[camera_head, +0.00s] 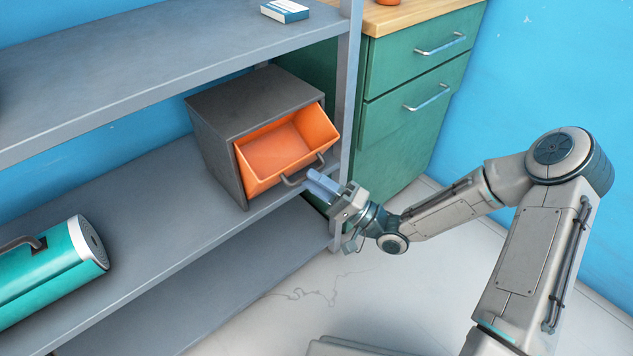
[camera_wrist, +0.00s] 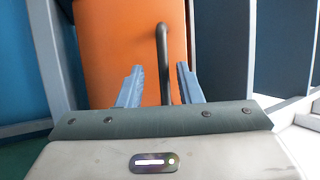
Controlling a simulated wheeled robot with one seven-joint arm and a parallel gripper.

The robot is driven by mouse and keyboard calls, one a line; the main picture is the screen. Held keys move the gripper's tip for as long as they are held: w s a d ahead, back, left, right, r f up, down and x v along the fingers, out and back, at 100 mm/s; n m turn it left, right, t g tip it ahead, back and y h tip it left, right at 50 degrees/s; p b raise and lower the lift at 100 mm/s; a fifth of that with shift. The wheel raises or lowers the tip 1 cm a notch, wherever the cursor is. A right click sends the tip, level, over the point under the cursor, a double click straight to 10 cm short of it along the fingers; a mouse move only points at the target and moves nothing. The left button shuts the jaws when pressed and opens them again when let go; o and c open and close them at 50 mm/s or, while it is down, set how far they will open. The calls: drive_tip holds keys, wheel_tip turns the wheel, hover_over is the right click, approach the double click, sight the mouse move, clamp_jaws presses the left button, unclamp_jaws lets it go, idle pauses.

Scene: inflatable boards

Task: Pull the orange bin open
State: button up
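The orange bin (camera_head: 280,148) sits in a grey box-shaped housing (camera_head: 213,147) on the middle shelf and is tilted outward, with its inside showing. A dark curved handle (camera_head: 303,171) is on its front. In the wrist view the orange front (camera_wrist: 113,50) fills the middle, and the handle (camera_wrist: 163,60) runs down between my fingers.
A teal canister (camera_head: 50,270) lies on the same shelf at the left. A shelf post (camera_head: 346,90) stands right of the bin. A green drawer cabinet (camera_head: 415,90) is behind it. A small box (camera_head: 285,11) is on the upper shelf. The floor (camera_head: 400,290) in front is clear.

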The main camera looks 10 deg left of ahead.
drive_tip(key=p+v, duration=0.2)
drive_tip(key=v, duration=1.1)
drive_tip(key=shift+d+p, duration=0.35)
drive_tip(key=shift+d, duration=0.05)
